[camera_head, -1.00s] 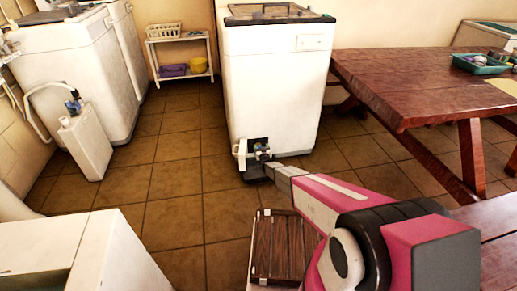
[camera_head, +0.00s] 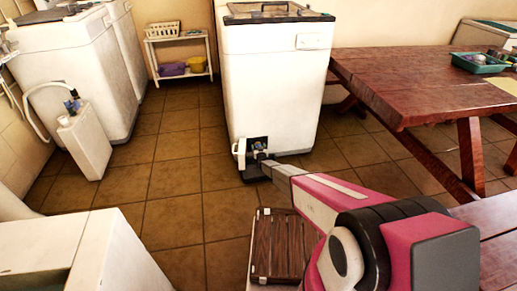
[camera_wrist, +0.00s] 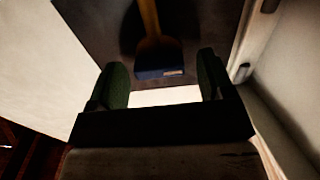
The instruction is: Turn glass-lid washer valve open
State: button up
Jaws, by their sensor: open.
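The white glass-lid washer (camera_head: 275,85) stands upright at the centre of the head view, its glass lid (camera_head: 262,9) shut on top. A dark recess with the valve is low on its front; my arm's end largely hides the valve there. My gripper (camera_head: 262,160) is at this recess. In the wrist view, my gripper (camera_wrist: 162,78) is open with two green-padded fingers. A blue block-like piece (camera_wrist: 158,72) on a yellowish stem (camera_wrist: 149,20), apparently the valve handle, shows between and slightly beyond the fingertips. I cannot tell whether the fingers touch it.
A wooden table (camera_head: 425,85) with a teal tray (camera_head: 478,63) stands at right. A slatted wooden stool (camera_head: 282,245) is below my arm. Other white washers (camera_head: 75,75) and a white box (camera_head: 84,140) with a blue-topped fitting stand at left. Tiled floor is clear between.

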jog(key=shift+c, duration=0.3)
jog(key=c, duration=0.9)
jog(key=shift+o, duration=0.2)
jog(key=shift+m, duration=0.4)
jog(key=m, duration=0.3)
jog(key=shift+m, duration=0.3)
jog(key=m, duration=0.4)
jog(key=shift+d+f+m, duration=0.1)
jog(key=shift+d+m, duration=0.05)
jog(key=shift+m, duration=0.15)
jog(key=m, duration=0.4)
jog(key=shift+m, duration=0.3)
jog(key=shift+f+m, duration=0.15)
jog(key=shift+m, duration=2.05)
